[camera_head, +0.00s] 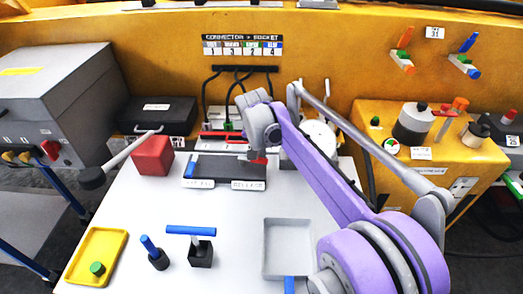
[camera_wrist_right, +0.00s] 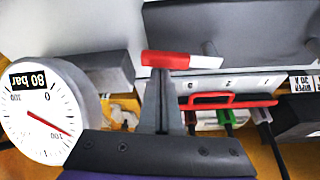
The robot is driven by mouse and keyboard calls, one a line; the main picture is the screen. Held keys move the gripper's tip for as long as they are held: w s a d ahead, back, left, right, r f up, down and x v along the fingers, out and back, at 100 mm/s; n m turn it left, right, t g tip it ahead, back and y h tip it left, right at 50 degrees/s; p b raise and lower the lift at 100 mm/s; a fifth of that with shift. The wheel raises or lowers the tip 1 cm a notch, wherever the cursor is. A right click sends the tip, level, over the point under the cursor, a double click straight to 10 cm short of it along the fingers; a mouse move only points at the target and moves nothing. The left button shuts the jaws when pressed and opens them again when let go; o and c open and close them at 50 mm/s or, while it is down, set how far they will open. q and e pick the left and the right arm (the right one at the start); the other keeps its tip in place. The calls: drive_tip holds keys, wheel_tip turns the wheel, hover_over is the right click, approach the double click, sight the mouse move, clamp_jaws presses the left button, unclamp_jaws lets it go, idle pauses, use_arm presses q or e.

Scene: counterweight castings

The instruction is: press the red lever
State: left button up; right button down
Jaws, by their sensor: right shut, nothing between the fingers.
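A dark box (camera_head: 225,169) lies on the white table, with a blue lever (camera_head: 190,169) at its left end and a red lever (camera_head: 260,160) at its right end, behind the "RELEASE" label. My right gripper (camera_head: 256,153) is shut and empty, pointing down at the red lever. In the right wrist view the shut fingers (camera_wrist_right: 163,80) reach to the red lever (camera_wrist_right: 165,59) and overlap it; I cannot tell whether they touch it. My left gripper is not in view.
A red block (camera_head: 152,156) with a black-knobbed arm stands left of the box. A gauge (camera_wrist_right: 40,112) stands close to the right gripper. A grey tray (camera_head: 287,222), a blue-handled tool (camera_head: 191,231) and a yellow tray (camera_head: 78,268) lie nearer the front.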

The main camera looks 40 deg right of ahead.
drive_tip(key=shift+s+a+m, duration=0.25)
drive_tip(key=shift+m, duration=0.35)
drive_tip(key=shift+s+a+m+g+h+p, duration=0.35)
drive_tip(key=shift+a+m+g+p, duration=0.15)
drive_tip(key=shift+m, duration=0.5)
drive_tip(key=a+m, duration=0.1)
drive_tip(key=m, duration=0.1)
drive_tip(key=s+a+m+g+p, duration=0.1)
drive_tip(key=m, duration=0.1)
drive_tip(key=shift+m, duration=0.3)
drive_tip(key=a+m, duration=0.1)
drive_tip(key=a+m+g+p, duration=0.1)
drive_tip(key=m, duration=0.1)
drive_tip(key=shift+s+m+g, duration=0.1)
drive_tip(key=shift+m+g, duration=0.2)
drive_tip(key=a+m, duration=0.1)
drive_tip(key=m+g+p, duration=0.1)
drive_tip(key=m, duration=0.1)
drive_tip(key=shift+a, duration=0.35)
drive_tip(key=shift+w+a, duration=0.25)
drive_tip(key=shift+a, duration=0.15)
